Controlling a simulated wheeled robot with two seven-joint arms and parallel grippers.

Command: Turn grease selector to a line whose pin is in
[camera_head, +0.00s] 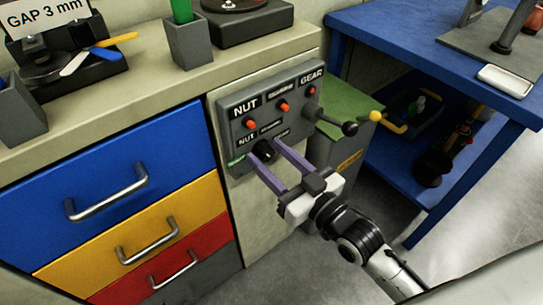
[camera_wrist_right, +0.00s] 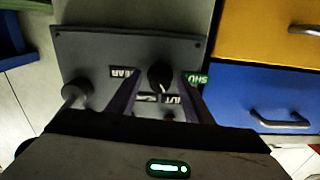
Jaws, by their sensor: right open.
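The grey grease panel (camera_head: 238,105) is on the cabinet's end, with labels reading NUT and GEAR. A row of three red-orange pins, at left (camera_head: 250,123), middle (camera_head: 283,107) and right (camera_head: 312,90), sits on it; how deep each sits is hard to tell. The black selector knob (camera_head: 265,153) is low on the panel. My right gripper (camera_head: 263,148) is open, its purple fingers either side of the knob. In the right wrist view the knob (camera_wrist_right: 160,75) shows between the fingers, with gaps visible. Its pointing direction is unclear. My left gripper is not in view.
A lever with a black ball (camera_head: 349,128) sticks out at the panel's right. A green-topped box (camera_head: 350,105) with a yellow-knobbed handle stands behind it. Coloured drawers (camera_head: 110,190) are left; a blue bench (camera_head: 390,40) is right.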

